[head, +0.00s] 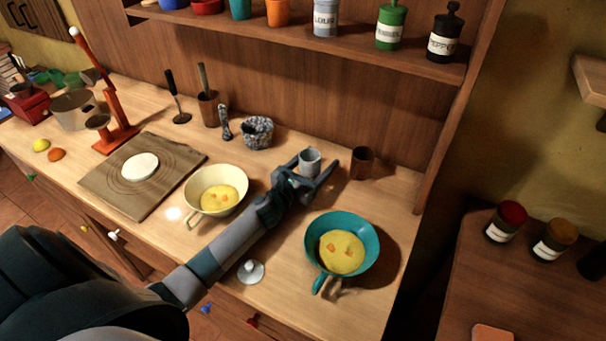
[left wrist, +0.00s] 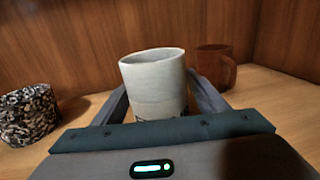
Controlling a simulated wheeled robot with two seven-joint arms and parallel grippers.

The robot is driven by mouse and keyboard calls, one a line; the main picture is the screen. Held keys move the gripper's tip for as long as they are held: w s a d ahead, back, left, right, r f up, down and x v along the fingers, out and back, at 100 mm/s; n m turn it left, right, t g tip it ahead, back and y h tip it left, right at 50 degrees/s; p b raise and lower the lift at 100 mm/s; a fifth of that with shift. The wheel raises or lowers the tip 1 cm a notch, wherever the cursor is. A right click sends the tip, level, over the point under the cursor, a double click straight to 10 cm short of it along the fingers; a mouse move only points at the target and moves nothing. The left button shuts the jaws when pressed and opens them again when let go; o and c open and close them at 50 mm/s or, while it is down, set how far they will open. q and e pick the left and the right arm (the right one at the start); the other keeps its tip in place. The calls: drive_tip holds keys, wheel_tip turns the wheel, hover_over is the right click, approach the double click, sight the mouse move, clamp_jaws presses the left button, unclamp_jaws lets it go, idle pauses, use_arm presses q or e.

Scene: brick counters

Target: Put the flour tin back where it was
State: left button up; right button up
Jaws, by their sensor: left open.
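A pale grey tin whose label reads "LOUR" (head: 325,20) stands on the wall shelf in the head view, its top cut by the frame edge. My left gripper (head: 318,170) is open low over the counter, fingers on either side of a pale open-topped cylinder (head: 310,157). In the left wrist view this cylinder (left wrist: 153,85) stands upright between the fingers, with dark marks low on its side; I cannot tell whether the fingers touch it. A grey knobbed lid (head: 250,271) lies near the counter's front. My right gripper is not in view.
A brown mug (head: 362,162) stands close right of the left gripper. A teal pan (head: 371,236) and a cream pan (head: 236,180) hold yellow food. A speckled pot (head: 258,132) stands behind. Green (head: 391,27) and black (head: 445,35) jars share the shelf (head: 290,42).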

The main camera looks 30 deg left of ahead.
sight(304, 174)
use_arm(q)
drive_tip(key=s+b, duration=0.1)
drive_tip(key=s, duration=0.2)
drive_tip(key=s+b, duration=0.1)
drive_tip(key=s, duration=0.3)
drive_tip(key=s+a+b, duration=0.1)
drive_tip(key=s, duration=0.2)
drive_tip(key=shift+s+f, duration=0.1)
drive_tip(key=shift+s, duration=0.3)
drive_tip(key=shift+s+a, duration=0.1)
drive_tip(key=shift+s, duration=0.45)
drive_tip(key=shift+r, duration=0.2)
